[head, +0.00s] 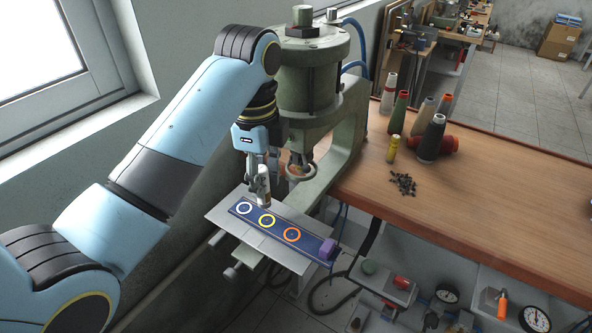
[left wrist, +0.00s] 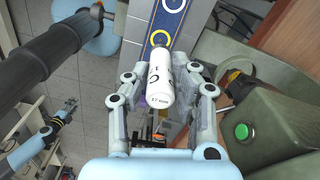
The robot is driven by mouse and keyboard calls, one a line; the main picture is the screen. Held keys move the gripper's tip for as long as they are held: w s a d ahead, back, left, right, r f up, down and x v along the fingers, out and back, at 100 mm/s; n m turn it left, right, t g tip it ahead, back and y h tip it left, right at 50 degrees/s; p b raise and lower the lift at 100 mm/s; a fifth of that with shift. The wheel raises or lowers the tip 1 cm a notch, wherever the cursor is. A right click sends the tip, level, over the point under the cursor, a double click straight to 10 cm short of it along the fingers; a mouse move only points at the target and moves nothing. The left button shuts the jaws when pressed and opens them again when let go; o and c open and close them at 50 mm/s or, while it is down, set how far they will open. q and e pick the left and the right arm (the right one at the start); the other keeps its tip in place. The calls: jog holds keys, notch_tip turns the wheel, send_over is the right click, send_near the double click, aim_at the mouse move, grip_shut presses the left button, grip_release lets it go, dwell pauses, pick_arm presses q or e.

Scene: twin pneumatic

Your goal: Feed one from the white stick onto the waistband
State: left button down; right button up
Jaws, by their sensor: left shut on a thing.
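The white stick (left wrist: 160,82) is a white cylinder with small print on its side. My left gripper (head: 260,182) is shut on it; both fingers flank it in the left wrist view. The stick (head: 264,197) points down, its lower end close to the yellow ring (head: 267,220) on the waistband. I cannot tell whether it touches. The waistband (head: 279,229) is a dark blue strip with a white ring (head: 244,208), the yellow ring and an orange ring (head: 292,234). My right gripper (left wrist: 68,108) shows small at the left of the left wrist view; its jaws are unclear.
The strip lies on a metal plate (head: 226,214) under the green press (head: 314,85). A purple block (head: 328,246) sits at its right end. On the wooden bench (head: 480,190) stand thread cones, a yellow stick (head: 393,148) and a pile of dark bits (head: 403,184).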

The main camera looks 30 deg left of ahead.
aim_at(281, 225)
pick_arm(q)
jog(key=shift+w+d, duration=0.1)
jog(key=shift+d, duration=0.1)
jog(key=shift+a, duration=0.25)
jog(key=shift+d+f, duration=0.15)
jog(key=shift+f, duration=1.45)
jog(key=shift+f+b, duration=0.3)
jog(key=shift+f, duration=0.2)
pick_arm(e)
jog(key=shift+s+a+f, duration=0.35)
jog(key=shift+s+a, duration=0.2)
jog(key=shift+s, duration=0.05)
jog(key=shift+s+a, duration=0.15)
jog(key=shift+a, duration=0.1)
